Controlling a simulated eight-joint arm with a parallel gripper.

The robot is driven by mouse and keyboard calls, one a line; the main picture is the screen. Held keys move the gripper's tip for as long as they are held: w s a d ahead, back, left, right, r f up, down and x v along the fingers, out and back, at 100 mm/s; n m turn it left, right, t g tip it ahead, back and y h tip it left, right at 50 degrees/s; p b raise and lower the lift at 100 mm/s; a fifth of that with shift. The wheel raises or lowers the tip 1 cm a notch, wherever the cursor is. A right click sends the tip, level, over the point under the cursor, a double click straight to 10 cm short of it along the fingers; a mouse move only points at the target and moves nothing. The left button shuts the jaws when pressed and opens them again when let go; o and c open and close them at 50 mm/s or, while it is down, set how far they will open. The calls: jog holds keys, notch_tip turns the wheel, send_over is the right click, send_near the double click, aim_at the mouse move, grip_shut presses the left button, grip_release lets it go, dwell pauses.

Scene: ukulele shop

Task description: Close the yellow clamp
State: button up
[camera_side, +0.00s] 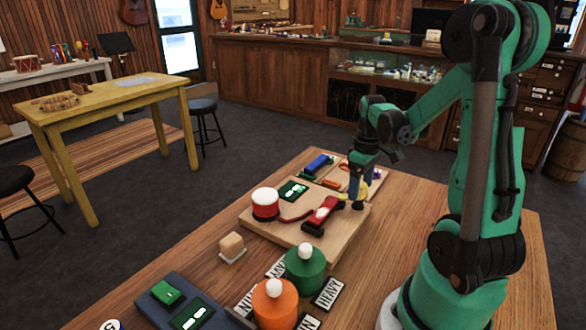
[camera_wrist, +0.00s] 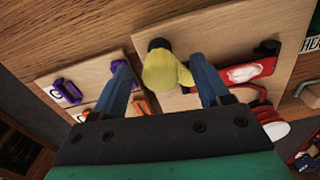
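The yellow clamp (camera_side: 357,190) is at the back right of the light wooden board, beside a red block. In the wrist view the yellow part (camera_wrist: 165,73) looks like a rounded handle with a dark round piece at its far end. My gripper (camera_side: 360,188) points down over the clamp. In the wrist view my gripper (camera_wrist: 158,64) is open, with one blue finger on each side of the yellow part. A gap shows on the left; I cannot tell whether the right finger touches it. The gripper partly hides the clamp in the side view.
The red block (camera_side: 322,213) and a red button with a white top (camera_side: 265,203) sit on the same board. Beyond lie a blue piece (camera_side: 318,163) and purple and orange parts. Green (camera_side: 305,270) and orange (camera_side: 275,304) knobbed cylinders stand nearer, beside labelled tiles.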

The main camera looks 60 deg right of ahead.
jog(key=shift+r, duration=0.1)
jog(key=shift+r, duration=2.75)
jog(key=w+a+r+t, duration=0.1)
jog(key=w+a+t, duration=0.1)
jog(key=a, duration=0.9)
jog(key=w+a+r+n+t, duration=0.1)
jog(key=w+a+t, duration=0.2)
jog(key=a, duration=0.8)
jog(key=shift+w+r+t, duration=0.15)
jog(key=shift+w+t, duration=0.2)
jog(key=shift+t, duration=0.75)
